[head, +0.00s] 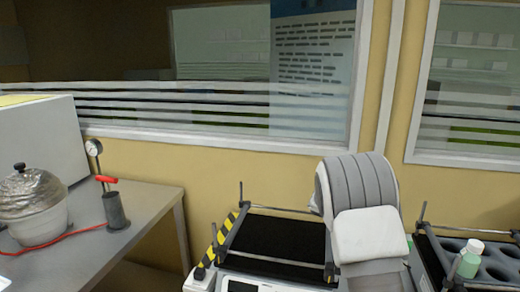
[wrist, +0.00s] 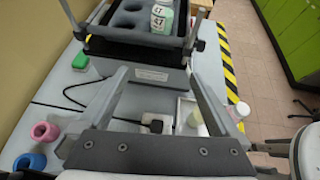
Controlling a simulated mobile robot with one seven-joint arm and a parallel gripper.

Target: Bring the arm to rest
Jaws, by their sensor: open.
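My arm (head: 362,205), white and grey, is bent and raised in front of the wall at the right of centre in the head view. The head view does not show my gripper. In the wrist view my gripper (wrist: 160,76) is open, its two grey fingers spread wide with nothing between them. It is above a grey bench surface, short of a dark rack (wrist: 125,45) that holds a bottle labelled 47 (wrist: 162,17).
In the head view, a black-topped device (head: 275,242) stands beside my arm, and a rack with a bottle (head: 470,260) is at the right. A foil-covered pot (head: 35,210) stands on the left table. Pink (wrist: 45,132) and blue (wrist: 30,162) ring-shaped items lie left in the wrist view.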

